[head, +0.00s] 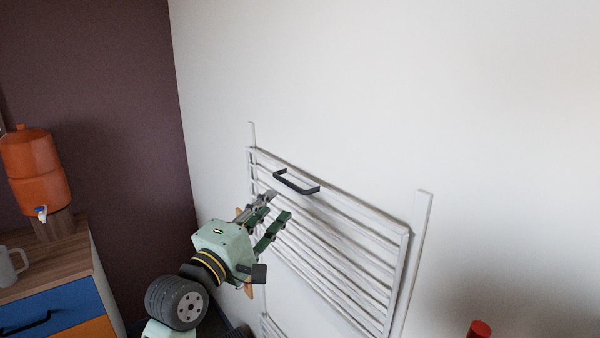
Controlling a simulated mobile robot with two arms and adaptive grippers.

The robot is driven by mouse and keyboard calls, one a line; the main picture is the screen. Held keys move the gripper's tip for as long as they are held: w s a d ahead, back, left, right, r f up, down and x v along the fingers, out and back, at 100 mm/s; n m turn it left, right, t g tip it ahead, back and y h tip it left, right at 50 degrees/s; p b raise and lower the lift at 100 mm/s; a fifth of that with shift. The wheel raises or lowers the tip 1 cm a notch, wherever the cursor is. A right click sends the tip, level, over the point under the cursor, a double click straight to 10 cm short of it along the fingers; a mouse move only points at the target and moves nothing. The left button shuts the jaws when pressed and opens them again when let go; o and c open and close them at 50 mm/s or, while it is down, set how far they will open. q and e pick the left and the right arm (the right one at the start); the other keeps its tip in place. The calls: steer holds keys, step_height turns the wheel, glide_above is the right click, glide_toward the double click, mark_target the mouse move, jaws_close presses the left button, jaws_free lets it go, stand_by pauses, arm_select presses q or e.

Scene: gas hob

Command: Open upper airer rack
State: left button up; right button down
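The upper airer rack (375,220) is a white slatted frame held upright, folded flat against its wall posts. A dark bar handle (296,184) sits on its top rail, left of the middle. My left gripper (279,206) is in front of the rack's left part, a little below and left of the handle. Its green fingers are apart, with nothing seen between them, and it appears clear of the handle. My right gripper is not in view.
A lower rack (268,324) shows partly at the bottom. On the left, a wooden-topped cabinet (75,258) with blue and orange drawers carries an orange dispenser (36,165) and a grey mug (8,268). A red-topped object (480,329) stands at the bottom right.

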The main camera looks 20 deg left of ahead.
mark_target(287, 183)
arm_select(q)
steer(key=w+r, duration=0.1)
steer(key=w, duration=0.1)
steer(key=w+d+r+p, duration=0.1)
steer(key=w+d+p, duration=0.1)
steer(key=w, duration=0.1)
steer(key=shift+w+d+r, duration=0.1)
steer(key=shift+w+r, duration=0.2)
steer(key=shift+r, duration=0.1)
steer(key=shift+w+d, duration=0.15)
steer(key=shift+w, duration=0.55)
steer(key=shift+c, duration=0.5)
steer(key=c, duration=0.6)
steer(key=shift+r, duration=0.1)
jaws_close()
steer(key=shift+r, duration=0.1)
